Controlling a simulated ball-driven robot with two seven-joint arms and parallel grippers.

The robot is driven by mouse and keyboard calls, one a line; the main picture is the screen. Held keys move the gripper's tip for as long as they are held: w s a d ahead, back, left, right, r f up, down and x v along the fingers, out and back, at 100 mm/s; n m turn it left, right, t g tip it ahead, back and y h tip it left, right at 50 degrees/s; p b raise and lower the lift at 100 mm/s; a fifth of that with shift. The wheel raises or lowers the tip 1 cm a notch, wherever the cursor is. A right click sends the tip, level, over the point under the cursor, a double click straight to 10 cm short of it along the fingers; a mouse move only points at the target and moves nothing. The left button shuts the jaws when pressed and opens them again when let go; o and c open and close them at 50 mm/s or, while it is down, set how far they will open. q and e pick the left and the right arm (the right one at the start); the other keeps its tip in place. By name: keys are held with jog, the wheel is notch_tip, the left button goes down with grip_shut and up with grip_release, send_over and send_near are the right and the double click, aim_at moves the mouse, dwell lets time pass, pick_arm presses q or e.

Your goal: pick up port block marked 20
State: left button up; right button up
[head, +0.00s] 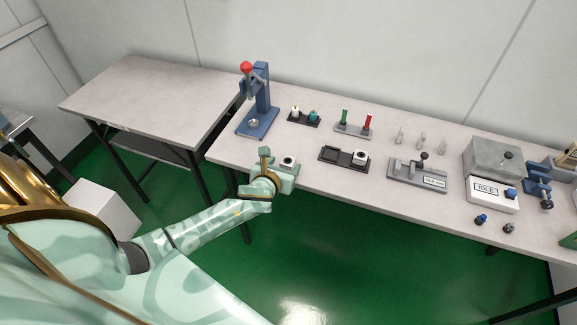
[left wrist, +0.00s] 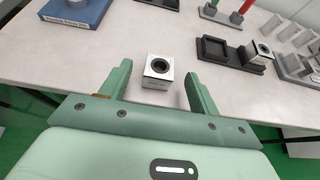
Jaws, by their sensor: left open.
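A small silver-white block with a dark round port on top stands on the table near its front edge in the head view (head: 288,162); it also shows in the left wrist view (left wrist: 157,72). Its marking is too small to read. My left gripper (head: 279,165) is open at this block. In the left wrist view, the left gripper's fingertips (left wrist: 158,72) stand on either side of it, with a gap on each side. A second similar block (head: 360,157) sits in the right part of a black two-part tray (head: 330,154). My right gripper is out of view.
A blue press with a red knob (head: 257,110) stands behind left. A small black stand (head: 304,118), a rack with green and red pieces (head: 352,130) and a grey fixture (head: 418,176) stand farther along. A box labelled IDLE (head: 490,193) is at right. The left table (head: 150,95) is bare.

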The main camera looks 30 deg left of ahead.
aim_at(289, 159)
pick_arm(q)
jog(key=b+x, duration=0.1)
jog(key=x, duration=0.3)
jog(key=shift+f+b, duration=0.2)
jog(key=shift+b, duration=0.2)
jog(key=shift+w, duration=0.2)
jog(key=shift+s+r, duration=0.1)
jog(key=shift+r, duration=0.1)
jog(key=c, duration=1.1)
